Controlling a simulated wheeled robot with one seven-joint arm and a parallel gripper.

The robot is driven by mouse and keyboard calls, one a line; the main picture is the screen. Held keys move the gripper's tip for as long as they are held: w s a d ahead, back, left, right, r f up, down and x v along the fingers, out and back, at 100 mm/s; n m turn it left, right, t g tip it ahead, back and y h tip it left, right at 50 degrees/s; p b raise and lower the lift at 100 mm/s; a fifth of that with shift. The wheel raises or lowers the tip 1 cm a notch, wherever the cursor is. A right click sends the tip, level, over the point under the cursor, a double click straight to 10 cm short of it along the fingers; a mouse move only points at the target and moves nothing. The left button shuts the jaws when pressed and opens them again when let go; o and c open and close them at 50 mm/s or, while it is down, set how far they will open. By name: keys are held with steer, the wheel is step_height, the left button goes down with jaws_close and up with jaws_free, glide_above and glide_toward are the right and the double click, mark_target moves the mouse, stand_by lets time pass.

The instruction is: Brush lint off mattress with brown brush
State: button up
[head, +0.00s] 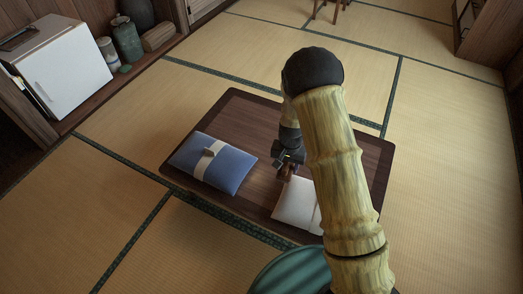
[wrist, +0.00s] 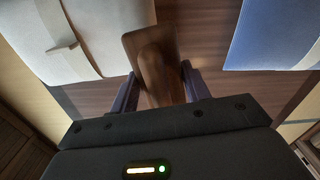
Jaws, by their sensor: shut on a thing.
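A blue folded mattress (head: 215,165) with a pale band lies on the left of a low dark wooden table (head: 243,112). It also shows at the right of the wrist view (wrist: 275,35). A white folded mattress (head: 296,203) lies at the table's front, partly hidden by my arm; it is at the left of the wrist view (wrist: 85,25). My gripper (head: 289,160) is shut on a brown brush (wrist: 151,50), which also shows small in the head view (head: 287,173). The brush is between the two mattresses, beside the white one's edge; its exact height is unclear. I cannot make out any lint.
Tatami floor (head: 440,170) is open around the table. A shelf at the upper left holds a white box (head: 68,72), a green jar (head: 126,40) and other pots. Wooden legs (head: 330,10) stand at the far top. The table's back half looks bare.

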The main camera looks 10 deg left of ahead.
steer(key=d+r+n, duration=0.1)
steer(key=d+r, duration=0.2)
steer(key=d, duration=0.4)
steer(key=d+r+n, duration=0.1)
steer(key=d+r, duration=0.3)
steer(key=d, duration=0.3)
steer(key=shift+s+d, duration=0.1)
